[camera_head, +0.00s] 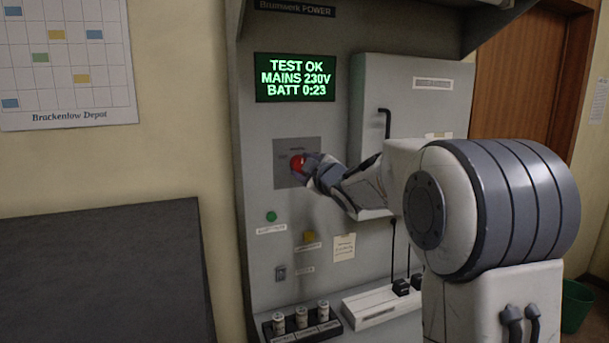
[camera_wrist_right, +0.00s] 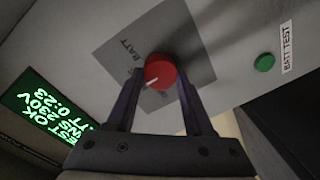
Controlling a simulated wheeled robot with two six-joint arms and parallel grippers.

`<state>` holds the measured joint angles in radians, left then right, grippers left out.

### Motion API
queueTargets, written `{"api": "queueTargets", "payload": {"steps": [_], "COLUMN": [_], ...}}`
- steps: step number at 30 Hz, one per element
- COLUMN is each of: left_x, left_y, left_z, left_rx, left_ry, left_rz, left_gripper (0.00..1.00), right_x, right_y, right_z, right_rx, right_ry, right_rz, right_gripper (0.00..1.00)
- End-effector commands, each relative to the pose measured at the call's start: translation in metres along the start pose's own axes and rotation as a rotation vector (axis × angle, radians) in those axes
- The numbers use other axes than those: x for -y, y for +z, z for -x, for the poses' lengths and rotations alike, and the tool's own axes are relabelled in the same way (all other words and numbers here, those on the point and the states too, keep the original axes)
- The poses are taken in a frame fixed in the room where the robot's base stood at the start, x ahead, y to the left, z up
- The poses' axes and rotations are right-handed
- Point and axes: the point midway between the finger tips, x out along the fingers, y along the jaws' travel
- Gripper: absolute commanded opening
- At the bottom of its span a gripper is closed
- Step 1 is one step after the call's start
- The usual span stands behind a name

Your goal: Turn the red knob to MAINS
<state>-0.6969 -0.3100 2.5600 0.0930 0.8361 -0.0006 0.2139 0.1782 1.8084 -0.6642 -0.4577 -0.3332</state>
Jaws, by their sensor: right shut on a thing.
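The red knob (camera_head: 297,164) sits on a grey square plate on the console's front panel. In the right wrist view the knob (camera_wrist_right: 160,70) shows a white pointer line toward its lower-left edge, on the side toward the display. A BATT label (camera_wrist_right: 130,48) is printed on the plate to the upper left. Another small label beside the knob is too blurred to read. My right gripper (camera_head: 306,167) is shut on the knob, with one finger on each side. It also shows in the wrist view (camera_wrist_right: 158,88). My left gripper is out of view.
The display (camera_head: 295,77) above reads TEST OK, MAINS 230V, BATT 0:23. A cabinet door (camera_head: 440,95) with a dark handle stands to the right. A dark surface (camera_head: 100,270) fills the lower left.

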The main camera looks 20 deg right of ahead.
Motion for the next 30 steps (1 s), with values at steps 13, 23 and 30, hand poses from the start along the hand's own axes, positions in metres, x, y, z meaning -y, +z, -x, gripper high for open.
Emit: {"api": "queueTargets", "payload": {"steps": [13, 23, 30], "left_x": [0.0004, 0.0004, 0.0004], "left_y": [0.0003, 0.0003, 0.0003], "left_z": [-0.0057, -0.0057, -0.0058], "left_rx": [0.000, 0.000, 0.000], "left_ry": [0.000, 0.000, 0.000], "left_rz": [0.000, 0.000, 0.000], "left_gripper": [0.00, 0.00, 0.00], "right_x": [0.0001, 0.0002, 0.0000], "right_y": [-0.0010, -0.0009, -0.0002], "right_z": [-0.0001, -0.0002, 0.0001], "right_rx": [0.001, 0.001, 0.002], "right_ry": [0.000, 0.000, 0.000], "right_rz": [0.051, 0.049, 0.049], "right_gripper": [0.00, 0.82, 0.82]}}
